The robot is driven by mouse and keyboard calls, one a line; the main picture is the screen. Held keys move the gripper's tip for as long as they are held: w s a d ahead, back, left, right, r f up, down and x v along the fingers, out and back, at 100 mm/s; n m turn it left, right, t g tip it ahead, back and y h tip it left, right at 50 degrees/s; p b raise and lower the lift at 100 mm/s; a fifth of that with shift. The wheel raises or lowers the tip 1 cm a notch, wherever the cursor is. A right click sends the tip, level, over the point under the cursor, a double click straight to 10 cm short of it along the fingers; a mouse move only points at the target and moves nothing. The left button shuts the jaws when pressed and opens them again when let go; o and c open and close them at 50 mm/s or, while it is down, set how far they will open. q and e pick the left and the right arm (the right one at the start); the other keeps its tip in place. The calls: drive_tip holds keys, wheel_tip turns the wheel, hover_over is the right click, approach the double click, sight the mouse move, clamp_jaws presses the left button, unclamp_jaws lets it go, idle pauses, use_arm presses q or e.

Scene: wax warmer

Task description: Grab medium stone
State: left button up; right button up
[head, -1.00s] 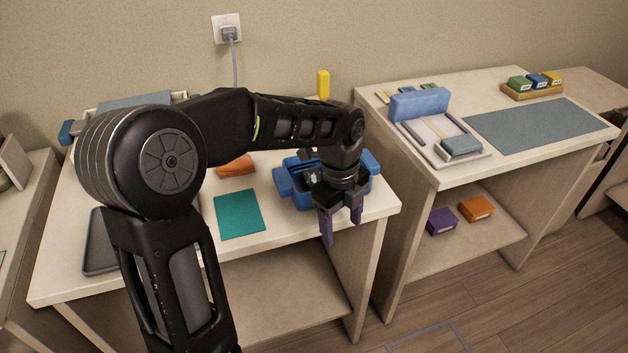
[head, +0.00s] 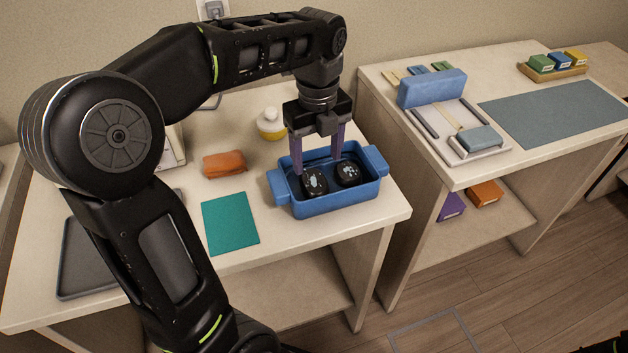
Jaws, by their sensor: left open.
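Two dark stones with pale markings lie in the blue wax warmer (head: 325,206), a tub with side handles on the left table. The left stone (head: 314,182) and the right stone (head: 347,173) look close in size; I cannot tell which is the medium one. My left gripper (head: 318,165) points down over the tub's back part, its purple fingers apart, with nothing seen between them. The fingertips are near the left stone; I cannot tell whether they touch it.
An orange cloth (head: 224,164), a teal mat (head: 230,222) and a white and yellow bottle (head: 271,124) are on the same table. A dark tray (head: 90,262) lies at its left. A second table (head: 460,175) with a tray and blue block stands right.

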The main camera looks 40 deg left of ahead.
sight(315, 182)
use_arm(q)
drive_tip(key=shift+a+f, duration=0.1)
drive_tip(key=shift+f, duration=1.3)
drive_tip(key=shift+f, duration=0.1)
drive_tip(key=f+p, duration=0.1)
drive_tip(key=f, duration=0.4)
drive_tip(key=shift+a, duration=0.2)
clamp_jaws()
drive_tip(key=shift+w+r, duration=0.1)
drive_tip(key=shift+r, duration=0.05)
wheel_tip(315, 182, up, 10)
drive_tip(key=shift+b, duration=0.3)
